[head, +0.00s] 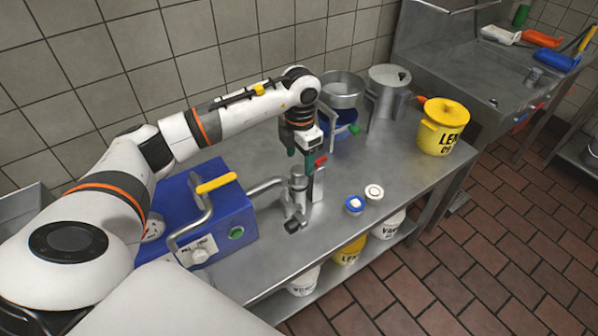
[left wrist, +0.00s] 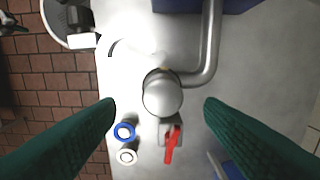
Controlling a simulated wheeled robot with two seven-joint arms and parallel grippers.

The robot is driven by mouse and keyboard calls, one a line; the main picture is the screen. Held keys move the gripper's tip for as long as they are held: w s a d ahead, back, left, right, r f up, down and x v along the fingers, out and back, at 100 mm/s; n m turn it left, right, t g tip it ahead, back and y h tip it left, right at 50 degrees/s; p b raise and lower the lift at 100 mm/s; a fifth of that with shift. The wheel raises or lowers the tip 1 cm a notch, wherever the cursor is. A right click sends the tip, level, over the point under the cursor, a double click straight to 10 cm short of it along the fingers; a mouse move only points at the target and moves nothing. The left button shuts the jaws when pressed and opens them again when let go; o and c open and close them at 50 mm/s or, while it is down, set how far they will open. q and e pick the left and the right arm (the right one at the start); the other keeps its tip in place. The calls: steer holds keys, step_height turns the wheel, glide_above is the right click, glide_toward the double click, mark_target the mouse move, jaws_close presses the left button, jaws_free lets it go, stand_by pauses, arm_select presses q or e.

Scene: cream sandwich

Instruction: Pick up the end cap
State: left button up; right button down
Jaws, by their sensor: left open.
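Two small round pieces lie near the front edge of the steel table: a blue ring with a pale centre (head: 354,204) and a white ring (head: 374,193). In the left wrist view the blue ring (left wrist: 124,132) and the white ring (left wrist: 126,156) lie low, left of centre. I cannot tell which piece is the end cap. My left gripper (left wrist: 158,105) is open and empty, pointing down over a metal pipe fitting (left wrist: 162,95) that shows between its fingers. In the head view the green fingers are partly hidden. My right gripper is not in view.
A blue machine (head: 215,220) with a yellow handle and bent pipe stands left on the steel table (head: 300,250). A red lever (head: 320,160) is close to the gripper. Metal pots (head: 387,95) and a yellow pot (head: 441,128) stand to the right. The table's front edge is near the rings.

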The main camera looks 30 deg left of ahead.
mark_target(299, 169)
arm_select(q)
steer(key=shift+f, duration=0.4)
step_height(299, 169, down, 4)
steer(key=shift+a+f+p, duration=0.1)
steer(key=shift+f+p, duration=0.05)
steer(key=shift+p, duration=0.8)
steer(key=shift+f, duration=0.3)
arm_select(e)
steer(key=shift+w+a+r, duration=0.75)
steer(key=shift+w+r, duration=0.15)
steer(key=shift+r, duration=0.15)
arm_select(q)
steer(key=c, duration=1.1)
steer(key=shift+c, duration=0.2)
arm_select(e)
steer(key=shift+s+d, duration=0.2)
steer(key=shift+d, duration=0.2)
arm_select(q)
steer(key=shift+r, duration=0.1)
